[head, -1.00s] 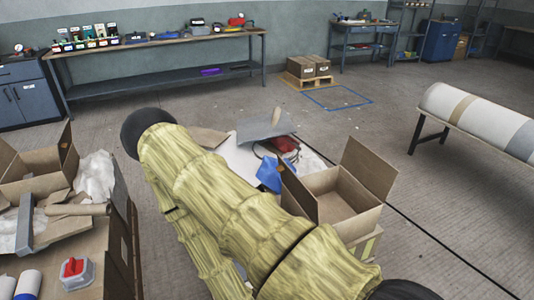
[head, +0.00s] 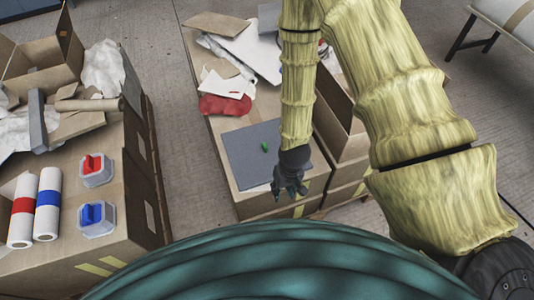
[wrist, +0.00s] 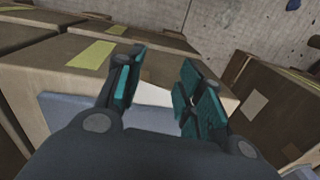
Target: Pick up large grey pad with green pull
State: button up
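The large grey pad (head: 245,160) lies flat on a cardboard box in the middle of the head view. Its small green pull (head: 265,146) stands up near the pad's middle. My gripper (head: 288,190) hangs over the pad's front right part, nearer the front edge than the pull. In the wrist view my gripper (wrist: 161,75) has its teal-padded fingers apart with nothing between them. Part of the grey pad (wrist: 65,112) shows beneath the fingers there, but the green pull does not show. I cannot tell the exact height above the pad.
A red cloth (head: 225,104) and white sheets (head: 250,50) lie behind the pad. An open carton (head: 335,100) stands to the right, partly behind my arm. The left table (head: 115,215) holds two rolls and two lidded containers, one red-handled (head: 93,168), one blue-handled (head: 93,213).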

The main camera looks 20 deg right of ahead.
jog(key=w+r+b, duration=0.1)
jog(key=w, duration=0.3)
jog(key=w+r+b, duration=0.1)
jog(key=w+r, duration=0.1)
jog(key=w, duration=0.2)
jog(key=w+a+r+b, duration=0.1)
jog(key=w, duration=0.3)
jog(key=shift+w+r, duration=0.2)
jog(key=shift+w, duration=0.15)
notch_tip(320, 180, up, 7)
jog(key=h+b, duration=0.1)
jog(key=b, duration=0.1)
send_over(265, 145)
jog(key=shift+n, duration=0.3)
jog(key=shift+f, duration=5.4)
grip_shut()
